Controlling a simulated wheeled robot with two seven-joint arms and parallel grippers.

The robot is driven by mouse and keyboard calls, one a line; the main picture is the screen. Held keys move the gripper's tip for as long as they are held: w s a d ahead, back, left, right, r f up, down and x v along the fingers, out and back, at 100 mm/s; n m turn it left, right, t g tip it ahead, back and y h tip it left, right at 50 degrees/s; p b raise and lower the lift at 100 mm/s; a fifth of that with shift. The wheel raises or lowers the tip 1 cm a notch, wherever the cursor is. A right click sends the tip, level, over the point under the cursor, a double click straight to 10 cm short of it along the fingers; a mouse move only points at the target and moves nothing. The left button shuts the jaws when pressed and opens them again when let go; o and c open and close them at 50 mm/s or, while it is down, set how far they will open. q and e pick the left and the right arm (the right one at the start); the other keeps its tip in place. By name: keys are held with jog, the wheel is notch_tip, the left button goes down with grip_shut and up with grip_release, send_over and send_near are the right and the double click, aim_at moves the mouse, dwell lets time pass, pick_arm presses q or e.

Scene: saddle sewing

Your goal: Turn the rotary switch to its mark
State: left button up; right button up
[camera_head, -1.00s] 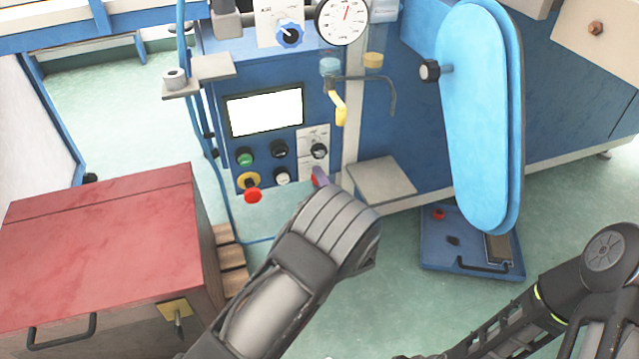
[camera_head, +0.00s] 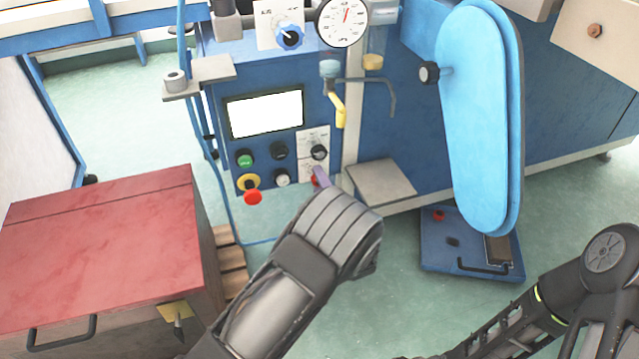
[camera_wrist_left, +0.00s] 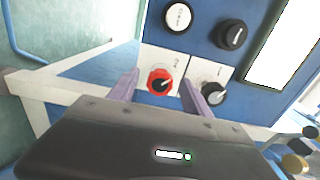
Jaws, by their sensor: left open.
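A red rotary switch (camera_wrist_left: 160,80) with a dark pointer sits on a white plate low on the blue control panel. My left gripper (camera_wrist_left: 158,84) is open, with its two purple-grey fingers on either side of the red switch and apart from each other. I cannot tell whether either finger touches it. In the head view, the red switch (camera_head: 315,181) is mostly hidden by my left gripper (camera_head: 321,177). A black rotary switch (camera_head: 319,152) on its own white plate sits just above it. The marks on the plates are too small to read. My right gripper is out of view.
The panel also has a white screen (camera_head: 264,114), a green button (camera_head: 244,158) and a red emergency button (camera_head: 253,197). A blue knob (camera_head: 289,38) and a gauge (camera_head: 342,20) sit above. A yellow-handled lever (camera_head: 338,108) hangs to the right. A red-topped cabinet (camera_head: 100,245) stands left.

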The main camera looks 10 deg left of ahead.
pick_arm(q)
jog(key=p+v, duration=0.2)
jog(key=v, duration=0.5)
jog(key=shift+s+d, duration=0.1)
jog(key=shift+s, duration=0.05)
